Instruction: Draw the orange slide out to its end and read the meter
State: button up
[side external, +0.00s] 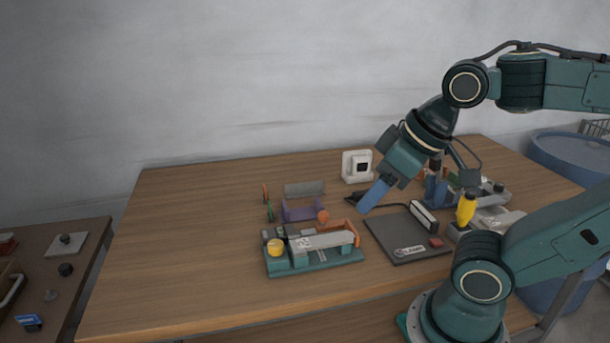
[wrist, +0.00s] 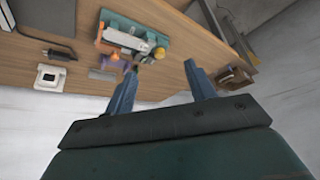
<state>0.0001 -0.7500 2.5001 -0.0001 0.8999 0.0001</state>
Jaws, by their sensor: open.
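A teal-based unit (side external: 318,262) with a light grey tunnel cover (side external: 322,240) sits at the middle front of the table; it also shows in the wrist view (wrist: 125,37). An orange piece (side external: 354,231), which looks like the slide, is at its right end; how far out it is, I cannot tell. My gripper (side external: 364,209) is open and empty, above the table and apart from the unit. Both fingers show in the wrist view (wrist: 161,68).
A yellow knob (side external: 275,247) tops the unit's left end. The table's left side is clear.

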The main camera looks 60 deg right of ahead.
jog(key=shift+c, duration=0.7)
jog(key=m+g, duration=0.6)
send_over(325, 213)
notch_tip(325, 213, down, 7)
jog(key=shift+a, duration=0.1)
jog(key=shift+f, duration=0.1)
jog(key=shift+f, duration=6.8)
jog(key=shift+c, duration=0.5)
